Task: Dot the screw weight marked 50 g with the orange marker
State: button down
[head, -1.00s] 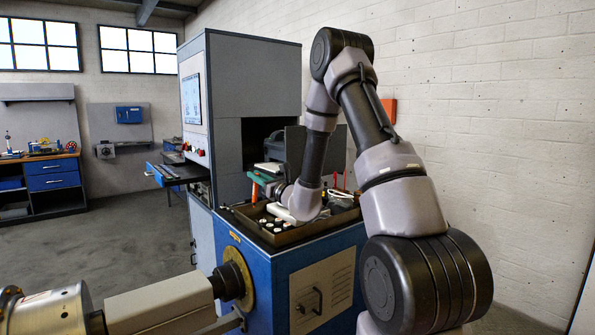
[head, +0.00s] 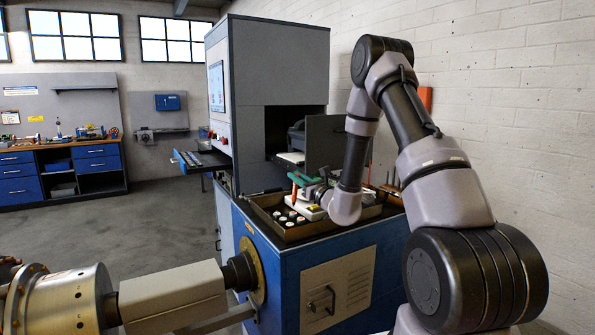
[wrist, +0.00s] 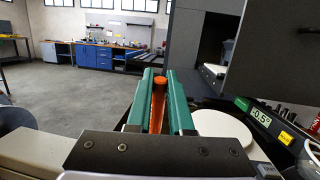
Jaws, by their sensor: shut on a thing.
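My gripper (wrist: 157,83) has green fingers, shut on the orange marker (wrist: 158,103) in the wrist view. In the head view the gripper (head: 304,180) is above the back of the tray on the blue cabinet, and the marker (head: 294,195) points down from it. Several small white-topped screw weights (head: 291,215) stand in the front left of the tray, in front of and below the marker. Their gram markings are too small to read, so I cannot tell which is 50 g. The marker tip is apart from them, as far as I can tell.
The brown tray (head: 275,233) has raised walls. A scale with a round white pan (wrist: 222,128) and a lit display (wrist: 261,115) is right of the fingers. The grey machine (head: 268,60) rises behind; a rotor drum (head: 65,303) is front left.

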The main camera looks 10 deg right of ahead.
jog(key=shift+f, duration=0.5)
jog(key=shift+f, duration=0.75)
dwell(1.2)
dwell(0.5)
jog(key=shift+r, duration=3.5)
